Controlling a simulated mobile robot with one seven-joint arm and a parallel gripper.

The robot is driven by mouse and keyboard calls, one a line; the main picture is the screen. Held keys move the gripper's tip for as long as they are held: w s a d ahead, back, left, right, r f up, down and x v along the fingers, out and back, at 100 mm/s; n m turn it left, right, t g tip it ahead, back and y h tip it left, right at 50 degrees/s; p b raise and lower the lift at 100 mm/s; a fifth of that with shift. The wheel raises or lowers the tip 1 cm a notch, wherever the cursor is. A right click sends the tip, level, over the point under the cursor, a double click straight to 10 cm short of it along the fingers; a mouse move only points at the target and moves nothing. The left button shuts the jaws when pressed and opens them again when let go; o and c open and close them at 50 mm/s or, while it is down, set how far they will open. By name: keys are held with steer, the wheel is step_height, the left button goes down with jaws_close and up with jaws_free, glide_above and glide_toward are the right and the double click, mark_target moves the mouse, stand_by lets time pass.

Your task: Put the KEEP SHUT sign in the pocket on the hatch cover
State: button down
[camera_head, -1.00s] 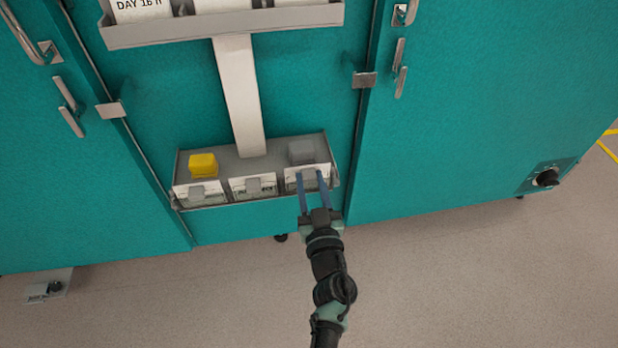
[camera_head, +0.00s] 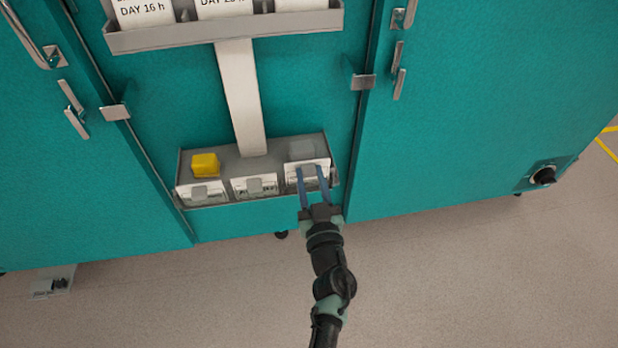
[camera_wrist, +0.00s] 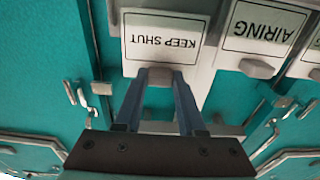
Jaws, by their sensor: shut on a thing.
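The KEEP SHUT sign (camera_wrist: 165,42) is a white card with black letters, upside down in the wrist view. It stands at the right end of the low grey rack (camera_head: 228,160), where it also shows in the head view (camera_head: 317,163). My gripper (camera_wrist: 158,76) is shut on the grey tab at the sign's edge. In the head view, my gripper (camera_head: 312,172) reaches the front of the rack from below. I cannot tell whether the sign is clear of its slot. No hatch cover pocket can be made out for certain.
The AIRING sign (camera_wrist: 264,28) stands beside the KEEP SHUT sign. A yellow block (camera_head: 205,165) and a grey block (camera_head: 302,149) sit in the rack. An upper shelf (camera_head: 225,30) holds DAY cards. Teal doors with metal handles (camera_head: 398,84) flank the rack.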

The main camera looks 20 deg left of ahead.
steer(key=shift+r, duration=0.15)
steer(key=shift+r+p, duration=1.35)
steer(key=shift+p, duration=0.45)
steer(key=p+v, duration=0.5)
steer(key=v, duration=0.5)
steer(key=shift+p, duration=0.35)
steer(key=s+d+r+m+t+h+p, duration=0.1)
steer(key=s+d+r+m+h+p, duration=0.2)
steer(key=s+d+r+h+p, duration=0.2)
steer(key=s+d+r+m+t+h+p, duration=0.2)
steer(key=s+d+r+h+p, duration=0.3)
steer(key=d+r+p, duration=0.3)
steer(key=shift+r+m+h+p, duration=0.3)
steer(key=shift+r+m+p, duration=0.4)
steer(key=shift+m+p, duration=0.25)
